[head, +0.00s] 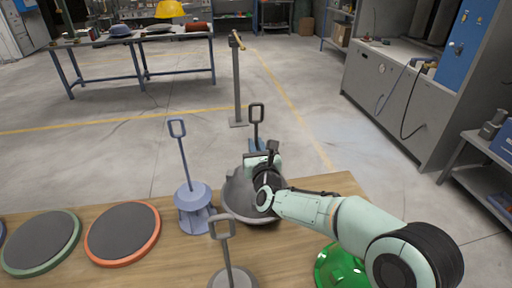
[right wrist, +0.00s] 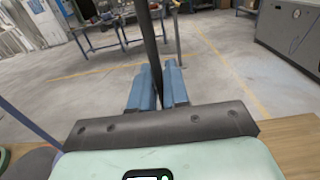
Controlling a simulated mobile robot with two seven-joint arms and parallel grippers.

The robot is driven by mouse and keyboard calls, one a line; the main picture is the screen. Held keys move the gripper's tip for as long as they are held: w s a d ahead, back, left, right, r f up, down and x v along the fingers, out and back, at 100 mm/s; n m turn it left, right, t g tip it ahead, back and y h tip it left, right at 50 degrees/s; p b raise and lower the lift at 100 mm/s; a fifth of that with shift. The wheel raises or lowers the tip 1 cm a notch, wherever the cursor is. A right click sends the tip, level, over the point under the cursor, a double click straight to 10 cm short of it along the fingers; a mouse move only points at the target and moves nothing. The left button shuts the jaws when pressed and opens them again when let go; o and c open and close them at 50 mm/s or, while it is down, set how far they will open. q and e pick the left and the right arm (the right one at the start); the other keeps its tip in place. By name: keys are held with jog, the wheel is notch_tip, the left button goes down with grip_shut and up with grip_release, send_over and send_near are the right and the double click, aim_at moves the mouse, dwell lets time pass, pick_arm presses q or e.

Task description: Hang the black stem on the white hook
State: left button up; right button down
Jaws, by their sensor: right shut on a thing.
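The black stem (head: 256,114), with a loop handle at its top, stands nearly upright at the table's far edge. My right gripper (head: 258,146) is shut on it below the loop. In the right wrist view the stem (right wrist: 151,50) rises between the two blue fingers (right wrist: 158,90). A dark grey bowl-shaped hood (head: 236,200) is below the gripper; my wrist hides where the stem meets it. A grey post (head: 238,85) with a yellowish arm at its top stands on the floor beyond the table. I cannot make out a clearly white hook. My left gripper is out of view.
A blue-grey hood with stem (head: 193,200) stands left of the bowl, and a grey stem (head: 230,275) in front. A green bowl (head: 330,265) lies under my right arm. Orange-rimmed (head: 122,232) and green-rimmed (head: 40,243) discs lie left. The floor around the post looks clear.

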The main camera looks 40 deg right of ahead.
aim_at(256, 132)
jog(key=shift+r+p, duration=0.75)
jog(key=shift+r, duration=1.65)
